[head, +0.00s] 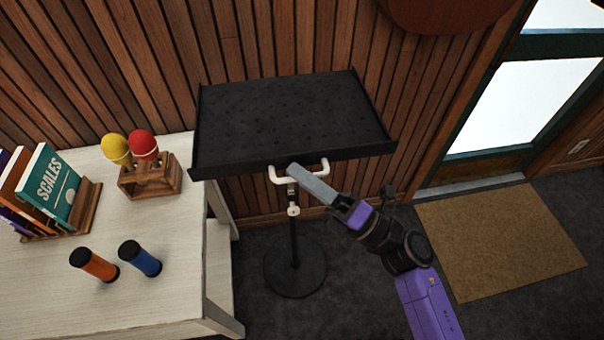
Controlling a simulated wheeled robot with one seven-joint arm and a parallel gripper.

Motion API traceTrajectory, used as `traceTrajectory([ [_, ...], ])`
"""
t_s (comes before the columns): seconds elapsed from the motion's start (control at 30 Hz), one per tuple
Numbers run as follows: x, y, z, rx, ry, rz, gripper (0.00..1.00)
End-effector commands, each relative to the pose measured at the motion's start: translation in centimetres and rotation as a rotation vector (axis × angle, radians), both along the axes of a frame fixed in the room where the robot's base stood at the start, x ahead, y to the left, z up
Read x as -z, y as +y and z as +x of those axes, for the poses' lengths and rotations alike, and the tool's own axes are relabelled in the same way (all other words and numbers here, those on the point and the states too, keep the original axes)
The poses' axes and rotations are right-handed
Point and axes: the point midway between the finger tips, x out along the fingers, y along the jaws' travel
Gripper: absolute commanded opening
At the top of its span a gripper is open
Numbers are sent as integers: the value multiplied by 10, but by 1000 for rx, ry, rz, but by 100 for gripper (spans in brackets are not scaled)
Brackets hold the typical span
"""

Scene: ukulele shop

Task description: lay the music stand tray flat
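The black music stand tray (291,112) stands in front of the wood wall in the head view, its broad face seen from above. Its lipped near edge is toward me; its exact tilt is hard to judge. A white U-shaped handle (325,168) sits below the near edge. The stand's thin post (294,232) runs down to a round black base (295,268). My gripper (298,174) is at the handle, its grey finger overlapping the handle's middle. I see only one finger clearly, so its opening and any contact are unclear.
A pale table (190,255) at left holds books (50,187), red and yellow maracas in a wooden holder (150,183), and orange (94,264) and blue (140,258) cylinders. A brown mat (500,240) lies by the door at right. Dark floor surrounds the stand's base.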

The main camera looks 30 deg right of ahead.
Motion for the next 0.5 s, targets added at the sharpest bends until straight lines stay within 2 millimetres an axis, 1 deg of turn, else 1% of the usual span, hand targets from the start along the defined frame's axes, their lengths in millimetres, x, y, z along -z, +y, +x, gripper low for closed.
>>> traceTrajectory([
  [0.07,1,-3,-2,4,-3,0,20],
  [0.17,8,-9,-11,5,0,0,20],
  [0.4,24,-27,-43,3,1,0,20],
  [0.5,28,-34,-53,2,0,0,20],
])
